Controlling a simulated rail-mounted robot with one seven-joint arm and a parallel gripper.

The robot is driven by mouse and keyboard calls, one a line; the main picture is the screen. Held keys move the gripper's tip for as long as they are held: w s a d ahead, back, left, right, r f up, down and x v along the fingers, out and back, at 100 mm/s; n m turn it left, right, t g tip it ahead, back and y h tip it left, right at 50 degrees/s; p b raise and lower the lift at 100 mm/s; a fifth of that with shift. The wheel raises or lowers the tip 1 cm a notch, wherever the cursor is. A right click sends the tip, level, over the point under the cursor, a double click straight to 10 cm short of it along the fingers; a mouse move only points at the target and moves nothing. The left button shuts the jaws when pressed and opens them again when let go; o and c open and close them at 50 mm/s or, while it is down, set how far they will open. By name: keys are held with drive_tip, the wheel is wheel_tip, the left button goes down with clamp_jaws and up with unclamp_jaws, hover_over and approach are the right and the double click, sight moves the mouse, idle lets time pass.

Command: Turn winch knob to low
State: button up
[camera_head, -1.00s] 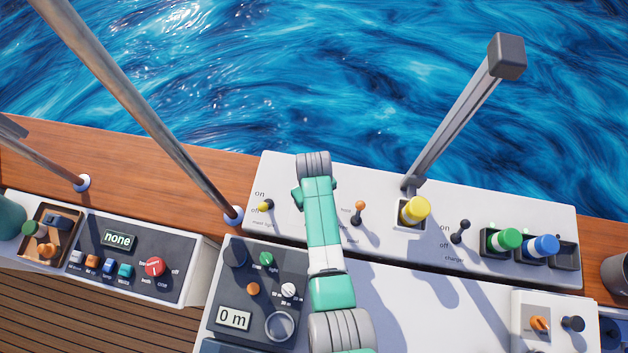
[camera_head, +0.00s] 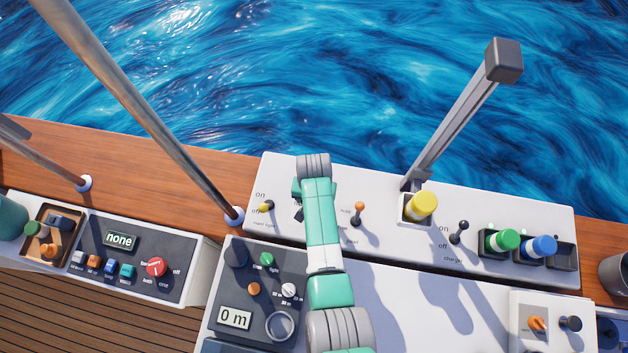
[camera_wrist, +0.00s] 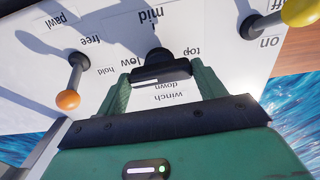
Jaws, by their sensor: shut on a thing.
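In the wrist view, the black winch knob (camera_wrist: 154,56) sits on the white panel, between the two green fingers of my gripper (camera_wrist: 160,76). My gripper is shut on the knob. Upside-down printed labels surround it: "low", "mid", "top", "down" and "winch". The rounded end of the knob lies near "mid"; its exact pointer setting is hard to tell. In the head view, my arm hides most of the knob and gripper above the white panel (camera_head: 385,232).
An orange-tipped pawl lever (camera_wrist: 73,84) stands close on one side of my gripper, and a yellow-tipped switch (camera_wrist: 285,16) on the other.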

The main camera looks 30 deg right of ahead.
idle(0.4)
drive_tip(key=o, duration=1)
drive_tip(key=shift+r, duration=0.1)
wheel_tip(320, 180, up, 8)
drive_tip(key=shift+f+p, duration=0.15)
drive_tip(key=shift+p, duration=0.35)
